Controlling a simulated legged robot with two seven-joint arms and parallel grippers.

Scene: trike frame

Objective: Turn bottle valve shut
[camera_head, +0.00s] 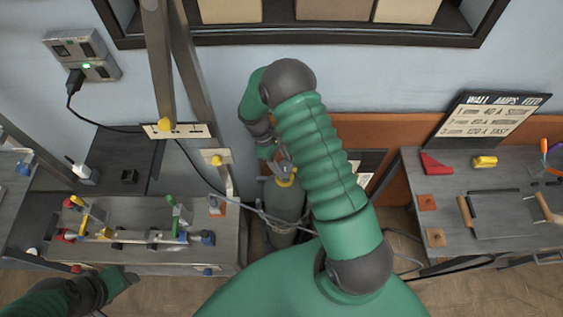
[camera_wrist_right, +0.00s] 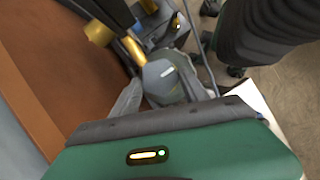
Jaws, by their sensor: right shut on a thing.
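A grey-green gas bottle (camera_head: 285,205) stands upright on the floor between the bench and the orange panel. Its yellow valve fitting (camera_head: 286,181) is at the top, partly hidden by my right gripper (camera_head: 283,166). My right arm reaches over the bottle from above, and the gripper is shut on the valve. In the right wrist view, the grey faceted valve knob (camera_wrist_right: 163,80) sits between the two grey fingers, with a brass stem (camera_wrist_right: 134,50) beyond it. My left gripper (camera_head: 125,278) is low at the left, in front of the bench, away from the bottle; its fingers are unclear.
A bench with a clamped fixture (camera_head: 130,236) stands left of the bottle. A cable (camera_head: 210,180) runs down near the bottle. On the right, a table (camera_head: 500,190) holds a frame, a red block and a yellow item. A sign (camera_head: 492,116) stands behind them.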

